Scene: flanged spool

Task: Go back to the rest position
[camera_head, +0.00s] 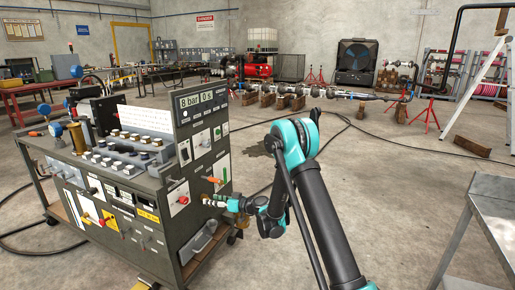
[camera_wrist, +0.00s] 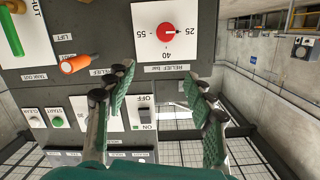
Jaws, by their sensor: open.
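My gripper (camera_head: 209,200) is at the right-hand panel of the dark control cart (camera_head: 165,232), with my arm stretched out to it from the lower right. In the wrist view my gripper (camera_wrist: 163,85) has its two green-padded fingers apart, with nothing held between them. Beyond the fingers is the panel face with a red knob (camera_wrist: 167,31) on a white dial marked 25, 40 and 55. An ON/OFF switch (camera_wrist: 145,112) shows between the fingers, lower in the picture. I cannot tell whether the fingers touch the panel.
An orange handle (camera_wrist: 79,63) and a green START button (camera_wrist: 57,122) are left of the fingers. A metal table (camera_head: 492,210) stands at the right. Pipework on stands (camera_head: 300,92) lies at the back. Open concrete floor with cables is between.

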